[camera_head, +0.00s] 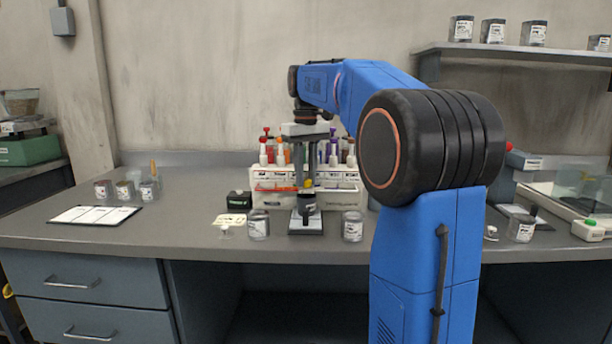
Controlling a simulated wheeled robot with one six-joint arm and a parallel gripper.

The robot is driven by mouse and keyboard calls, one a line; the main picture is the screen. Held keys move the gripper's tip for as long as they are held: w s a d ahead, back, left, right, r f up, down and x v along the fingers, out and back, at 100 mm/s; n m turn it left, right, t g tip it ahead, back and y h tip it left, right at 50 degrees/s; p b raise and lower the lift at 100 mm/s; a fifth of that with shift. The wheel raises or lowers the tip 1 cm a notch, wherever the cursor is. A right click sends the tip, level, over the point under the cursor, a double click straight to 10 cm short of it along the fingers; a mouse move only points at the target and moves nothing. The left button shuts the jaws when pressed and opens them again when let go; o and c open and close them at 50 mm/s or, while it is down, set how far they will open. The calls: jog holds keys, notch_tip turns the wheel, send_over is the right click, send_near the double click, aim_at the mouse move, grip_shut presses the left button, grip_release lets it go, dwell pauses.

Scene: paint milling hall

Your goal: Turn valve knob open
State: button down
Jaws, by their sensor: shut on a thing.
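My blue arm reaches over the bench, and my gripper (306,184) points straight down near the bench's middle. Its fingers are shut on the valve knob, of which a small yellow part (308,183) shows between the fingertips. The fingers hide most of the knob, so I cannot tell how far it is turned.
A white rack (268,180) of colourful-capped bottles stands close behind. Jars stand left (259,224) and right (352,227) of the stand, with a black box (239,200) further left.

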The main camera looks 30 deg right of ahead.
jog(key=shift+n, duration=1.6)
jog(key=c, duration=2.5)
grip_release()
jog(key=shift+c, duration=0.2)
grip_shut()
jog(key=o, duration=1.1)
grip_release()
jog(key=shift+c, duration=0.2)
jog(key=shift+r, duration=0.1)
